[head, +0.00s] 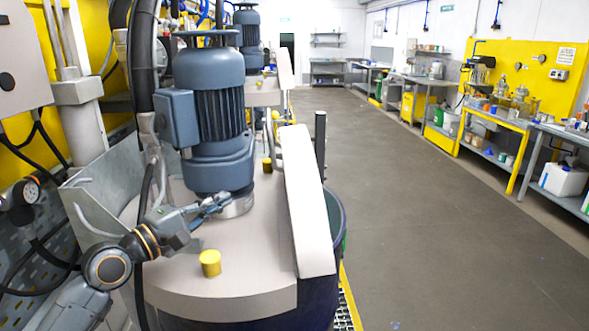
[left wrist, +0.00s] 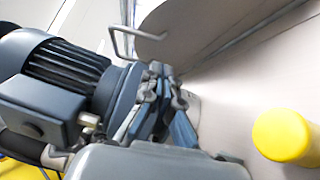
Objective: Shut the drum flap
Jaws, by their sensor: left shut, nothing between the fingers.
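The drum (head: 240,312) is dark blue with a pale beige lid (head: 250,275). The drum flap (head: 305,205) is a long pale panel at the lid's right side. It is raised, seen nearly edge-on, with the drum's dark rim showing beyond it. A thin grey bar handle shows by the flap in the left wrist view (left wrist: 114,42). My left gripper (head: 222,200) is shut and empty above the lid, in front of the motor base and left of the flap, apart from it. Its fingers also show in the left wrist view (left wrist: 165,85). My right gripper is not in view.
A blue-grey motor (head: 215,110) stands on the lid behind my left gripper. A yellow knob (head: 210,263) sits on the lid's near side. Another yellow knob (head: 267,165) is behind. Hoses and a metal bracket crowd the left. The floor (head: 430,220) to the right is clear.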

